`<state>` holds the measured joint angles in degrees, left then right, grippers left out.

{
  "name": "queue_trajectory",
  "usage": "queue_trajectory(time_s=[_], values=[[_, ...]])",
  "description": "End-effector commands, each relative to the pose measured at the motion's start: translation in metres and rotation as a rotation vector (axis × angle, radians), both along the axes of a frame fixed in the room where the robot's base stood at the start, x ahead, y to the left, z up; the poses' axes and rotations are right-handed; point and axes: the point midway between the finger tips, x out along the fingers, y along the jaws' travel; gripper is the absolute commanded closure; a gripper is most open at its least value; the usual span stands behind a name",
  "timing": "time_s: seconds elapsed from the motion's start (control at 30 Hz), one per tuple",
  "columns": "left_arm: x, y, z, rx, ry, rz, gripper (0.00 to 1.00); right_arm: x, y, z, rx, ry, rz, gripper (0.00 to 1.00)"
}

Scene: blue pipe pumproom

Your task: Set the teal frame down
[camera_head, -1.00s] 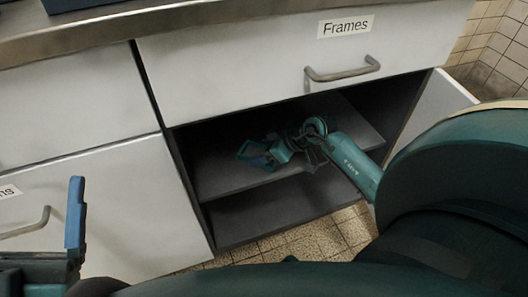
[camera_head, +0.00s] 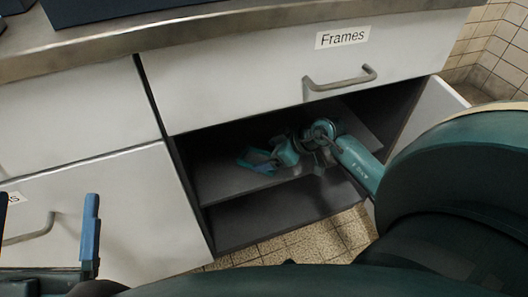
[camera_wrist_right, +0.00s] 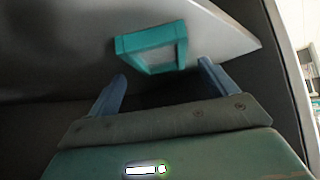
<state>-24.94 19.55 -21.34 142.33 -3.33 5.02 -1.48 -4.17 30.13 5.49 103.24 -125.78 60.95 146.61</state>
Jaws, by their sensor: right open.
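The teal frame (camera_wrist_right: 150,47) is a small teal-edged piece with a pale grey middle. In the right wrist view it rests on or against a light grey surface, just beyond the fingertips. My right gripper (camera_wrist_right: 162,70) is open, with its blue fingers apart and an empty gap between them. In the head view my right gripper (camera_head: 260,162) is inside the open cupboard, over its upper shelf (camera_head: 225,183); the frame is hard to tell from the fingers there. My left gripper (camera_head: 48,197) is open and empty at the lower left, in front of the closed cupboard door.
The drawer labelled Frames (camera_head: 300,75) is shut above the opening. The cupboard door (camera_head: 432,112) stands open at the right. The lower compartment (camera_head: 275,212) looks empty. The steel counter (camera_head: 200,38) runs above, with a dark blue box (camera_head: 90,10) on it.

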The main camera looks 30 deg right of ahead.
Motion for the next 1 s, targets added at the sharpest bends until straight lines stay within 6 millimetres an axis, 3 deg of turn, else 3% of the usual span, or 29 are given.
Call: queue_trajectory(time_s=[0.03,0.1,0.3,0.4,1.0], values=[[-0.002,-0.001,-0.001,-0.008,0.063,0.001,0.15,-0.008,-0.005,0.015,-0.002,0.002,0.001,0.15],[-0.004,-0.002,-0.011,-0.016,0.143,0.001,0.15,-0.018,-0.011,0.026,-0.003,0.003,0.001,0.15],[-0.013,-0.004,-0.034,-0.020,0.304,0.010,0.15,-0.042,-0.025,0.053,-0.002,0.003,0.001,0.15],[-0.011,-0.003,-0.033,-0.002,0.292,0.022,0.15,-0.050,-0.030,0.061,0.000,0.002,0.001,0.15],[-0.011,-0.001,-0.036,0.015,0.288,0.033,0.15,-0.057,-0.034,0.066,-0.001,0.001,0.001,0.15]])
